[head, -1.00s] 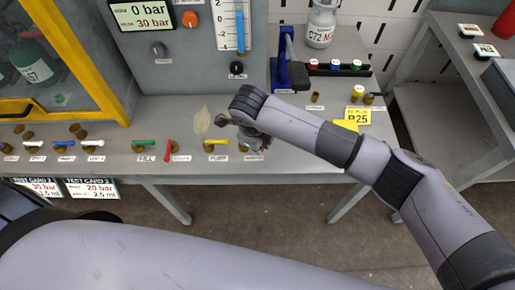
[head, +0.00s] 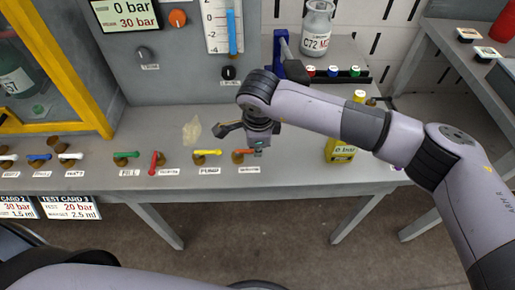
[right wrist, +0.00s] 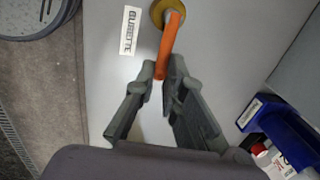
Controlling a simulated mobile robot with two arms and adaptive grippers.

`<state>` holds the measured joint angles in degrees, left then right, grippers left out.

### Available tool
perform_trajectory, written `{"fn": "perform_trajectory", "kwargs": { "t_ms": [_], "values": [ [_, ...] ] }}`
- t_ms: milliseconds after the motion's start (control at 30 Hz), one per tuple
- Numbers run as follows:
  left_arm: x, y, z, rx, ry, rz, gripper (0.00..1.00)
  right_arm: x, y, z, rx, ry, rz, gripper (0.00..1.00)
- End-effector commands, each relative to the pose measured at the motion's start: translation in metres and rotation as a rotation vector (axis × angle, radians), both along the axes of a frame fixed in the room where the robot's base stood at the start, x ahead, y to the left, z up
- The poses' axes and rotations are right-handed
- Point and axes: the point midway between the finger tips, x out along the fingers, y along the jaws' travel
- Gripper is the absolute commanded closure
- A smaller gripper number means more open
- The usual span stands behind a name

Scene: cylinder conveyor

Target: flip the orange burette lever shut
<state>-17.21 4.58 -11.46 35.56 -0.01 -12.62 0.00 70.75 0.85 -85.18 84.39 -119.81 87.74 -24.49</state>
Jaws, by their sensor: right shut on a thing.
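The orange burette lever (right wrist: 169,45) sits on a round brass fitting beside the BURETTE label (right wrist: 129,30) in the right wrist view. Its free end reaches between the fingertips of my right gripper (right wrist: 160,79), which is shut on it. In the head view the lever (head: 244,153) is the rightmost in the front row, partly hidden by my right gripper (head: 257,152). My left gripper is not in view.
Red (head: 153,162), yellow (head: 207,152) and green (head: 126,155) levers stand to the left in the same row. A yellow gauge (head: 340,151) stands right of my gripper. A blue stand (head: 280,55) and a C72 bottle (head: 316,32) are behind.

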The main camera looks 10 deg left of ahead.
Motion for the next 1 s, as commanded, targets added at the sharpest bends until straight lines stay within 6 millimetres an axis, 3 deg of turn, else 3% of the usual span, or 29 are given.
{"fn": "perform_trajectory", "kwargs": {
  "t_ms": [300,333,600,1000],
  "values": [
    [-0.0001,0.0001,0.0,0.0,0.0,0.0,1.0,-0.0001,0.0004,0.0003,0.0,-0.001,0.005,1.0],
    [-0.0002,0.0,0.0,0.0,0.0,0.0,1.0,-0.0001,0.0004,0.0003,0.0,-0.001,0.005,0.88],
    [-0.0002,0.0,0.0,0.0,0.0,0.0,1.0,0.0,0.0003,0.0002,0.001,-0.001,0.003,0.7],
    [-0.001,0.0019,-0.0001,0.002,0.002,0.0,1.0,-0.0006,0.0001,0.0063,0.001,-0.002,0.003,0.69]
  ]
}}
